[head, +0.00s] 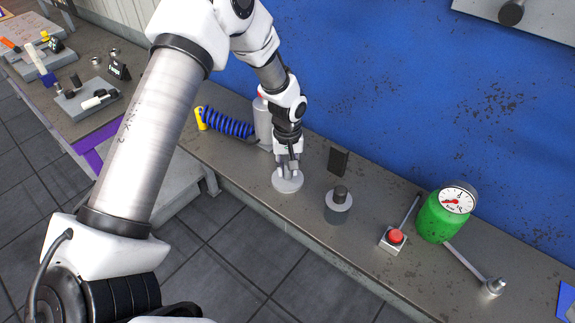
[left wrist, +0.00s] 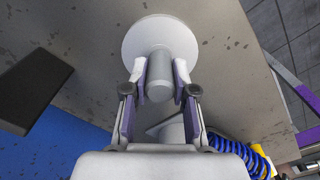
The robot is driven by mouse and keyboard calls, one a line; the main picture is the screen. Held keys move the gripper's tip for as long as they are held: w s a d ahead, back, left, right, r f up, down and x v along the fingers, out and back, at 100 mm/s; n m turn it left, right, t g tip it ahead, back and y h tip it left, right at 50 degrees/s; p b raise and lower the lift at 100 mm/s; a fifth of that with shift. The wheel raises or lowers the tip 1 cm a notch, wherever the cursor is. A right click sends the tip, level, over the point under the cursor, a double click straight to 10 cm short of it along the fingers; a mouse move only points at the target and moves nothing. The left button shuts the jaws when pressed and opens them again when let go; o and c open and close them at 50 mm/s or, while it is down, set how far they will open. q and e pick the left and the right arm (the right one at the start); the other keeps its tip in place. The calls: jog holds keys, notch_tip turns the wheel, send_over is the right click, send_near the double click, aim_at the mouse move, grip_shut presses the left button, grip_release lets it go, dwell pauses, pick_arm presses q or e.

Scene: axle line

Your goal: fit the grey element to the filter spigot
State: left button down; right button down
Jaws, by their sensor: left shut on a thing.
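My left gripper (head: 288,170) is shut on the grey element (head: 288,183), a pale round disc with a grey cylindrical stem. In the left wrist view, my fingers (left wrist: 160,80) pinch the stem from both sides, and the disc (left wrist: 160,38) lies beyond the fingertips. The element is at or just over the bench top; I cannot tell whether it touches. To its right stands a grey cylinder with a pale collar and a dark upright stub, which looks like the filter spigot (head: 340,193). The stub is bare and apart from the element. My right gripper is not in view.
A black upright plate (head: 338,161) stands behind the spigot. A red button box (head: 394,239) and a green tank with a gauge (head: 440,222) are further right on the bench (head: 250,170). A blue coiled hose (head: 228,124) and a grey canister (head: 263,122) are left of my gripper.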

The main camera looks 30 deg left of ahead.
pick_arm(q)
jog(key=shift+f, duration=0.35)
jog(key=c, duration=0.9)
grip_release()
jog(key=shift+o, duration=0.2)
notch_tip(320, 180, up, 12)
